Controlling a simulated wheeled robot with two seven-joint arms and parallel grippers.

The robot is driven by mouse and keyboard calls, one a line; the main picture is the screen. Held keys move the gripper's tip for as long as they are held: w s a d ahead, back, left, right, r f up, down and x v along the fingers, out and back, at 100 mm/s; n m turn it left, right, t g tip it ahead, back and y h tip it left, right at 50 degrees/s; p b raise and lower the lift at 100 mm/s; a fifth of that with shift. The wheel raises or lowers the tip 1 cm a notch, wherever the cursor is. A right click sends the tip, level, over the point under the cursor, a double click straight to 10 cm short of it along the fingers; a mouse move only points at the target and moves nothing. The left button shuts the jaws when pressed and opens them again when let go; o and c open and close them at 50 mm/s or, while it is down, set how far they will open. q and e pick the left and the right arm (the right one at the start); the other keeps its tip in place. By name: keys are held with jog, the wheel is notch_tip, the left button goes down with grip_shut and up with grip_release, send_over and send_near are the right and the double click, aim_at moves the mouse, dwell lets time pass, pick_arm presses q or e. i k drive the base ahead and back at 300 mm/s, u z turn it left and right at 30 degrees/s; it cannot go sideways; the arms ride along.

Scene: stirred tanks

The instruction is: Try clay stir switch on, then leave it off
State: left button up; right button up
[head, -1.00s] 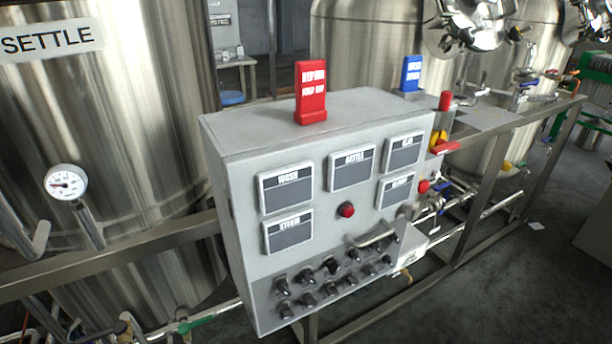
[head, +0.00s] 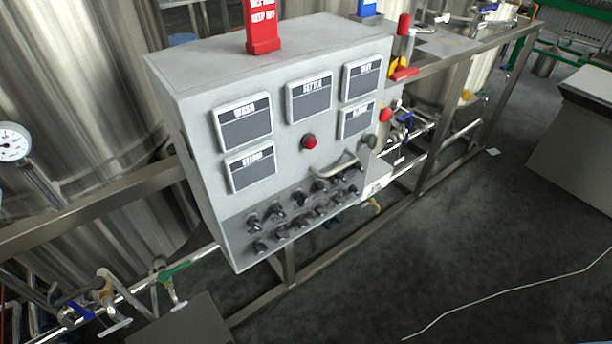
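A grey control box (head: 185,110) stands in the middle of the head view. Its front has several dark labelled panels, among them one reading SETTLE (head: 309,98) and one that looks like WASH (head: 243,121). A red round button or lamp (head: 310,142) sits between the panels. Below are two rows of small black switches (head: 297,208) on a sloped strip. Their labels are too small to read, so I cannot tell which is the clay stir switch or how it is set. Neither of my grippers is in view.
A red sign (head: 263,30) stands on the box top. Steel tanks (head: 70,70) with a gauge (head: 13,142) are behind at left. A metal frame (head: 440,165) with pipes runs to the right. A grey block (head: 578,130) stands at far right. The dark floor (head: 400,285) in front is open.

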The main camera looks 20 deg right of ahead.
aim_at(301, 198)
jog(key=z, duration=2.55)
jog(key=i, duration=2.05)
jog(key=u, duration=3.35)
